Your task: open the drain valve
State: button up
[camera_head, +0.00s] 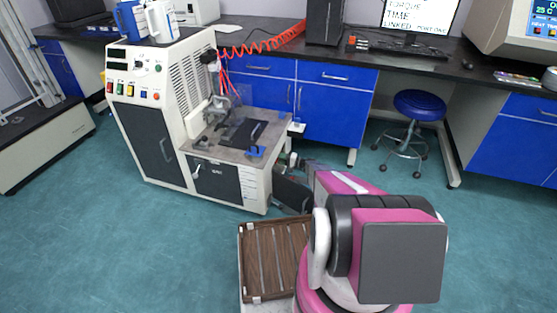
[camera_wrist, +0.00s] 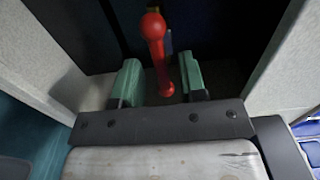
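The drain valve's red lever (camera_wrist: 153,27), with a round knob at its end, shows in the wrist view inside a dark recess between pale walls. My gripper (camera_wrist: 160,64) has its two green fingers apart, one on each side of the red lever. A gap shows between the lever and each finger, so it does not look clamped. The lever's lower end reaches down close to the dark gripper base. In the head view my arm reaches to the right side of the white rheometer (camera_head: 190,130), and the valve is hidden there.
A wooden slatted tray (camera_head: 272,262) lies beside my arm at the front. A blue stool (camera_head: 420,105) stands at the right near the blue-fronted bench (camera_head: 335,100). A red coiled hose (camera_head: 265,42) runs from the rheometer's upper part. Open teal floor lies at the front left.

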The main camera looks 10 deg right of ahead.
jog(key=v, duration=0.9)
jog(key=shift+a, duration=0.1)
jog(key=s+a+r+n+g+h, duration=0.2)
jog(key=s+a+r+g+h, duration=0.15)
jog(key=s+a+r, duration=0.45)
jog(key=s+a+r+n+g+h, duration=0.25)
jog(key=s+a+r+g, duration=0.2)
jog(key=s+r, duration=0.6)
jog(key=s+d+r+h, duration=0.1)
jog(key=s+r+h, duration=0.4)
jog(key=s+r, duration=0.2)
jog(key=s+d+r+h, duration=0.2)
jog(key=s+r+h, duration=0.3)
jog(key=s, duration=0.6)
jog(key=shift+s+d+r+n, duration=0.3)
jog(key=shift+d+r+n, duration=0.05)
jog(key=shift+r, duration=0.6)
